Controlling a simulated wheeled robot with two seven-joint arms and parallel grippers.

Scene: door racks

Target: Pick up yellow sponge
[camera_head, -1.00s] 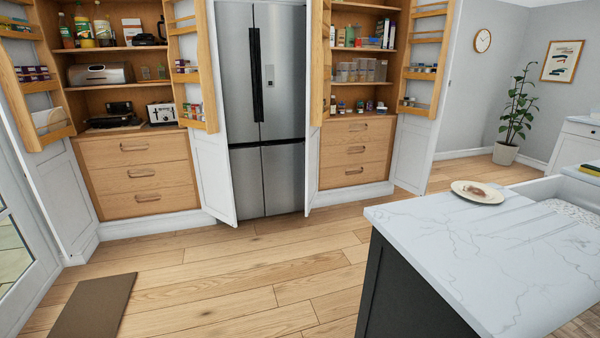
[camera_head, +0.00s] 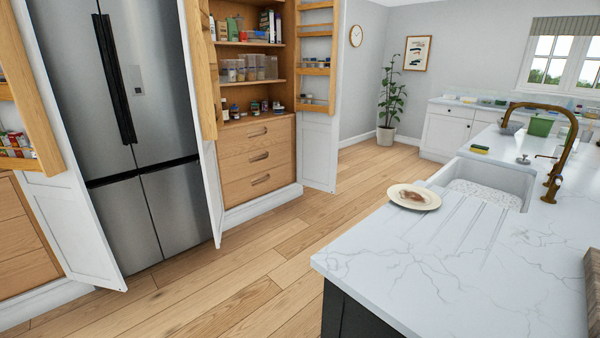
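A plate with food remains (camera_head: 413,197) sits on the counter left of the sink. A brass tap (camera_head: 557,150) arches on the sink's right. A green container (camera_head: 541,125) stands farther back. Open wooden floor (camera_head: 235,270) lies between the island and the fridge (camera_head: 140,130).

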